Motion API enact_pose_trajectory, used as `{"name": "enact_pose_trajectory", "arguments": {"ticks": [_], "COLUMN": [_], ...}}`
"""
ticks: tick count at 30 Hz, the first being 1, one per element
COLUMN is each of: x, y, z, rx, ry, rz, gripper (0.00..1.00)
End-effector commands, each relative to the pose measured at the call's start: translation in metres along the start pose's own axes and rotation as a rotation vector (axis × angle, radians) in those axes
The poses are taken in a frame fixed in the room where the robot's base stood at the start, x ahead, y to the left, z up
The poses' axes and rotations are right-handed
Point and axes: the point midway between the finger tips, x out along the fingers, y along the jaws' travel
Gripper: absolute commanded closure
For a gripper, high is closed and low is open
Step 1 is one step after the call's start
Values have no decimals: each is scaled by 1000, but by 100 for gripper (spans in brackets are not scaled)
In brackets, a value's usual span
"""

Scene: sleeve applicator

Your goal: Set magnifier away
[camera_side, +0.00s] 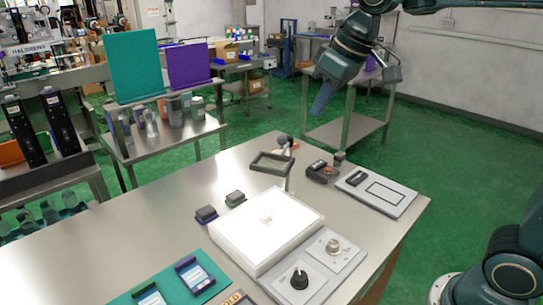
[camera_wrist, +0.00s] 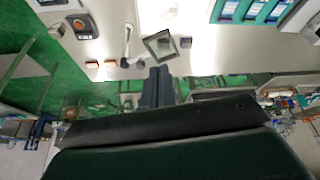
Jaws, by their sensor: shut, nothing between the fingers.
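The magnifier (camera_side: 272,163) is a dark square frame on a pale jointed arm, standing over the far edge of the lit white light box (camera_side: 258,232). In the wrist view the magnifier (camera_wrist: 160,46) is near the top centre, just beyond my fingers, with the light box (camera_wrist: 170,14) behind it. My gripper (camera_side: 320,103) hangs in the air above and to the right of the magnifier in the side view, apart from it. Its blue-grey fingers (camera_wrist: 157,80) are together and hold nothing.
A scale-like plate (camera_side: 376,190) and a small device with an orange button (camera_side: 322,171) lie to the right. Two small dark blocks (camera_side: 206,214) sit left of the light box. A knob panel (camera_side: 332,247) and teal mat (camera_side: 195,275) lie at the front. The bench's left part is bare.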

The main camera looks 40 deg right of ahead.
Motion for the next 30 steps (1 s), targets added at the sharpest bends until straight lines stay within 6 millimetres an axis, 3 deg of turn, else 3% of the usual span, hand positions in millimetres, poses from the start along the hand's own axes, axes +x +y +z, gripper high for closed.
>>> {"name": "enact_pose_trajectory", "arguments": {"ticks": [18,30], "x": [69,111], "y": [10,13], "z": [-100,-135], "rx": [-123,-180], "ry": [-47,-65], "rz": [-53,-76], "gripper": [100,100]}}
